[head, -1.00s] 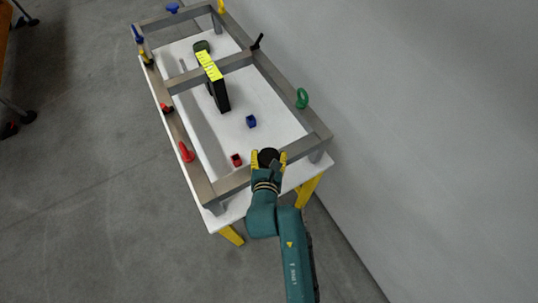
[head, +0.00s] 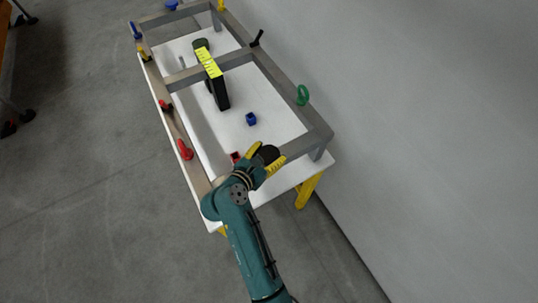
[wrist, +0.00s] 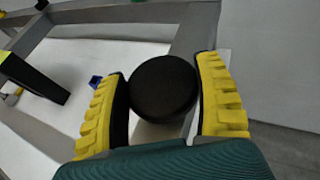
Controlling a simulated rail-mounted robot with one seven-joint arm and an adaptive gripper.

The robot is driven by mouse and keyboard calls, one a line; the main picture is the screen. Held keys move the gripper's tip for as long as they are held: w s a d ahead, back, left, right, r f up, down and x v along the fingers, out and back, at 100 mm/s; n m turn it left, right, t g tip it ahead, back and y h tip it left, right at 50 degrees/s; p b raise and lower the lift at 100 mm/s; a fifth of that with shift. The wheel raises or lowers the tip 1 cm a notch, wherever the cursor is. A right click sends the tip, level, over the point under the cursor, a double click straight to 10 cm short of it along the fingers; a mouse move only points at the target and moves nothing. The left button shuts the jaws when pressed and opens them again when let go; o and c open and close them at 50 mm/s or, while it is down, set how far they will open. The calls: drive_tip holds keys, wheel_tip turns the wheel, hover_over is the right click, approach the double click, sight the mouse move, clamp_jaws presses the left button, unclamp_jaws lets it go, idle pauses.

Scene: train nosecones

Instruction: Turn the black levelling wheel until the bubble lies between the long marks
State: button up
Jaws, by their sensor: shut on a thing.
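The black levelling wheel (head: 268,153) is a round dark knob at the near right end of the grey frame. In the wrist view the wheel (wrist: 163,88) fills the space between my yellow fingers. My gripper (head: 269,155) is shut on the wheel, one finger on each side; it also shows in the wrist view (wrist: 162,72). A tall black block with a bright yellow, dark-marked top (head: 208,62) stands at the middle crossbar; I cannot make out a bubble or tell its place between the marks.
The grey frame (head: 292,147) stands on a white table (head: 283,186) with yellow legs. A blue block (head: 251,119) and a partly hidden red block (head: 235,157) lie inside it. Red handles (head: 185,149), a green handle (head: 302,95) and a black lever (head: 257,38) line the rails.

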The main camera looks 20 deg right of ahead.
drive_tip(key=shift+f+m+g+h+b, duration=0.15)
drive_tip(key=shift+m+g+h+b, duration=0.45)
drive_tip(key=shift+m+g+b, duration=1)
drive_tip(key=o, duration=1.1)
drive_tip(key=shift+o, duration=0.2)
drive_tip(key=v, duration=1.2)
drive_tip(key=shift+w+a, duration=0.1)
drive_tip(key=shift+w, duration=0.05)
